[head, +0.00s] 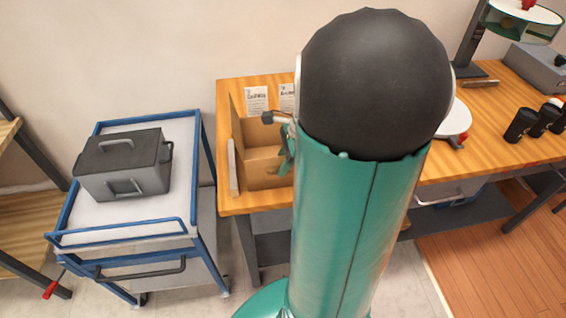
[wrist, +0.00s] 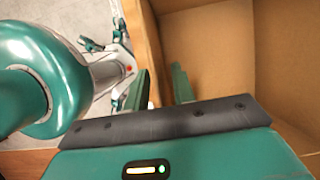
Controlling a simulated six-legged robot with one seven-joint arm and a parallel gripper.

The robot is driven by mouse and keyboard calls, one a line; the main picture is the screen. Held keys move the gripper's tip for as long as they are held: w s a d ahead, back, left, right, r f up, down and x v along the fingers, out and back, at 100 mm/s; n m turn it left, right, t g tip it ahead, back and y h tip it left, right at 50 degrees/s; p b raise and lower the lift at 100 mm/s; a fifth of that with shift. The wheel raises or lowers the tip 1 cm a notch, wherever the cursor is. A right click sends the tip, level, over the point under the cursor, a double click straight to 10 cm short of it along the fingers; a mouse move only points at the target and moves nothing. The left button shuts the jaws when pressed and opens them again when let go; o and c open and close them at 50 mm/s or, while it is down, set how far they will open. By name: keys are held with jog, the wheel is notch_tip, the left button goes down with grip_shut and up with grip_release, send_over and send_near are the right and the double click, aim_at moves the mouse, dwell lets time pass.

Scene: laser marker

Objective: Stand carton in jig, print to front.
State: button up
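An open brown cardboard box (head: 264,160) stands at the left end of the workbench; its bare inside fills the right of the wrist view (wrist: 215,50). I cannot tell whether this is the carton or a container. Two white printed cards (head: 257,99) show behind it, their small text only partly legible. My gripper (head: 284,150) is at the box, partly hidden by my arm in the head view. In the wrist view its two fingers (wrist: 164,90) stand apart near the box's left wall; contact with that wall is unclear. I cannot make out the jig.
A thin pale panel (head: 232,167) stands at the box's left side. A blue-framed cart (head: 95,212) with a grey case (head: 124,167) is left of the workbench (head: 485,115). Dark cups (head: 521,125) and a round white plate (head: 459,119) are on the right. My arm hides the bench's middle.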

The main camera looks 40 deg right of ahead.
jog(key=v, duration=1.2)
jog(key=s+a+r+n+t+h, duration=0.1)
jog(key=a+n+h, duration=0.1)
jog(key=a+n, duration=1)
jog(key=s+a+r+n+t+h, duration=0.1)
jog(key=a+r+n+t, duration=0.1)
jog(key=a+n, duration=1)
jog(key=a, duration=0.2)
jog(key=shift+a+r+n+h, duration=0.2)
jog(key=shift+a+n+h, duration=0.2)
jog(key=shift+d, duration=0.1)
